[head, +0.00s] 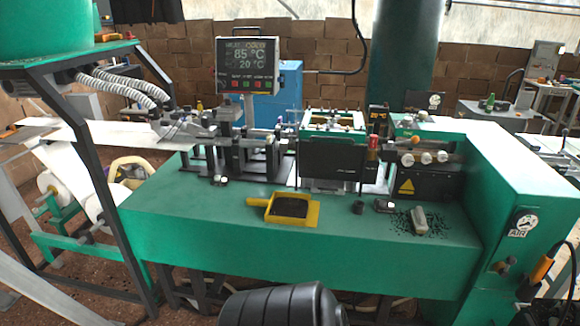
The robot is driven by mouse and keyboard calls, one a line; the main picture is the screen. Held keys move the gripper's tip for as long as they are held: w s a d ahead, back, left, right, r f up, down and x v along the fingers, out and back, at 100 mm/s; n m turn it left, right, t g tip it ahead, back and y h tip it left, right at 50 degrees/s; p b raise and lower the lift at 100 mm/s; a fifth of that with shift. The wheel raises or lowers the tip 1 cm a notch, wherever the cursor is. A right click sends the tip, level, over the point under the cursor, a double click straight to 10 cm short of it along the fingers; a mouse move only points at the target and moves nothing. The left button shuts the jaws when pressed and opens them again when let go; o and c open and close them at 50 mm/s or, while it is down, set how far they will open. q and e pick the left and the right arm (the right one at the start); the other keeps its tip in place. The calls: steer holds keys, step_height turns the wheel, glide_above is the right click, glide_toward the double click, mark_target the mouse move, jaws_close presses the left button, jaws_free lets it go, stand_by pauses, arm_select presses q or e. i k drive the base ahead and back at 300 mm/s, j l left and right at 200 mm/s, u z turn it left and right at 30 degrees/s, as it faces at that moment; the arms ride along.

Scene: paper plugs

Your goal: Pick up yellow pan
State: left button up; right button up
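The yellow pan (312,215) lies flat on the green machine table (200,238), near its front edge and left of the table's middle in the head view. It looks like a dustpan with a short handle pointing left. Dark material, perhaps small grains, fills its tray. Nothing touches the pan from above. Neither of my grippers shows in this view.
Behind the pan are black machine blocks and a display (248,65). To its right stand a small dark cylinder (358,207), a dark block (384,206) and a pale brush-like thing (426,219) among dark scattered bits. The table in front of the pan is clear.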

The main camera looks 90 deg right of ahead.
mark_target(294, 209)
steer(key=z, duration=2.2)
steer(key=u, duration=3.05)
steer(key=z, duration=3.6)
